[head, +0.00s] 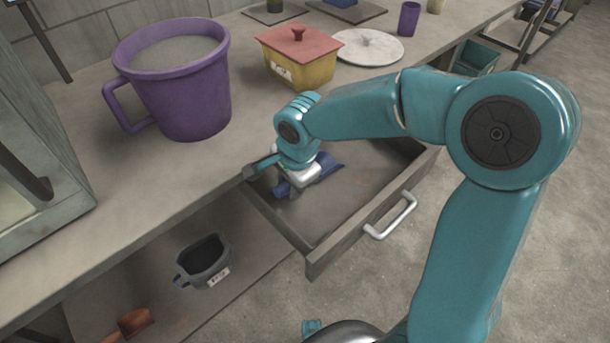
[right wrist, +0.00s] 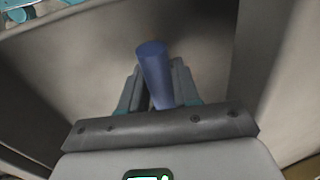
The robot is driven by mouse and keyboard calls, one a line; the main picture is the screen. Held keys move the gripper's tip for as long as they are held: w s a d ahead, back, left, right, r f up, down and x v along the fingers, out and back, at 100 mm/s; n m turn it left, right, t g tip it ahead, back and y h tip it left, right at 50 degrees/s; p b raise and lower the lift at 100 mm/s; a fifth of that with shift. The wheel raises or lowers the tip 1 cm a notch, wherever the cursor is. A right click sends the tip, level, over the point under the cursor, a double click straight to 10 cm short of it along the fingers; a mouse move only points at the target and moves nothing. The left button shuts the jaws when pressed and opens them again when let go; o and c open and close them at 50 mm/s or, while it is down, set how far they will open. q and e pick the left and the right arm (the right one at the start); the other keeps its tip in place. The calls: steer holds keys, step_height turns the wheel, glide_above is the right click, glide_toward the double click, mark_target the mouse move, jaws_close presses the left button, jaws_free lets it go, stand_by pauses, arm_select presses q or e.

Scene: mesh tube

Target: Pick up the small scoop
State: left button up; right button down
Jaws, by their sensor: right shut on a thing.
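The small scoop is the blue thing (head: 322,168) at the open drawer's inner end. It is partly hidden by my right gripper (head: 284,184) in the head view. In the right wrist view, a blue handle (right wrist: 154,72) stands up between the two fingers of my right gripper (right wrist: 156,88), which is shut on it. The scoop's bowl is not clear in either view. I cannot tell whether the scoop touches the drawer floor. My left gripper is not in view.
The open drawer (head: 345,230) has a silver handle (head: 390,216); its walls surround my gripper. On the counter above stand a purple mug (head: 190,100), a yellow box with a red lid (head: 300,60) and a white round lid (head: 368,47). A dark labelled pot (head: 203,262) is on the lower shelf.

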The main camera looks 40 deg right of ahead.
step_height(320, 180, up, 20)
steer(key=p, duration=0.5)
steer(key=shift+f, duration=0.1)
